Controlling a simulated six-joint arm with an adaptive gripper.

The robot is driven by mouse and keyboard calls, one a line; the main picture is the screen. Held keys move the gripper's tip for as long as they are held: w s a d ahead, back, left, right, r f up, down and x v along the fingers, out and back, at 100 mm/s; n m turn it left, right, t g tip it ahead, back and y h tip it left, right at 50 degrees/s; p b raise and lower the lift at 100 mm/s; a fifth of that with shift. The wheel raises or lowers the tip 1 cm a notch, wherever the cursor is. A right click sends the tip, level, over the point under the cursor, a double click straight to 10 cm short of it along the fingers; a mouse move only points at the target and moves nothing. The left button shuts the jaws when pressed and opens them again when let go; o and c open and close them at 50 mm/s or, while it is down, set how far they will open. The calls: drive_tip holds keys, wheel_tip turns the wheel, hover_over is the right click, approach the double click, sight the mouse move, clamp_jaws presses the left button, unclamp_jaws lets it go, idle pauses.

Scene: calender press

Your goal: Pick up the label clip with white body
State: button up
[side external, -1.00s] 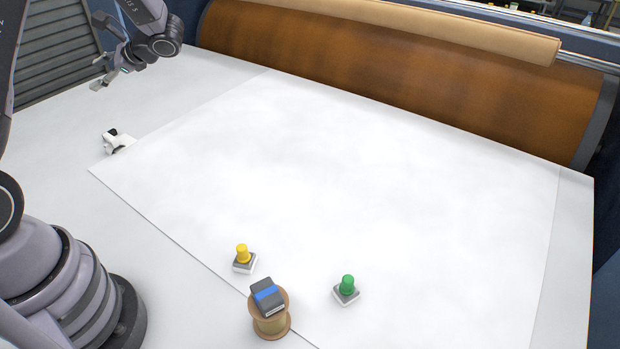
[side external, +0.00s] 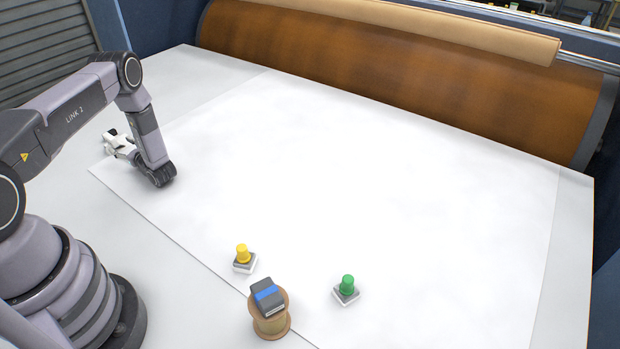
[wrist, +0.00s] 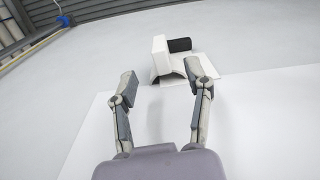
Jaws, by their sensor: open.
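The label clip with white body (side external: 111,137) lies at the left edge of the white sheet in the side view, with a dark part on it. In the wrist view the clip (wrist: 159,57) is just beyond my fingertips, its black cylindrical part pointing right. My gripper (wrist: 160,80) is open, with one finger on each side and nothing between them. The right fingertip overlaps the clip's lower right in the picture; I cannot tell whether they touch. In the side view my gripper (side external: 130,154) is low by the clip, partly hidden by my wrist.
A yellow-knobbed piece (side external: 243,257) and a green-knobbed piece (side external: 346,290) stand on the large white sheet (side external: 330,170). A dark block with a blue band (side external: 267,297) rests on a brown spool (side external: 271,325). A large brown roller (side external: 400,80) runs along the back. The sheet's middle is clear.

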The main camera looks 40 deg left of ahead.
sight(105, 134)
drive_tip(key=a, duration=0.8)
drive_tip(key=shift+s+a, duration=0.1)
drive_tip(key=shift+a, duration=0.1)
clamp_jaws()
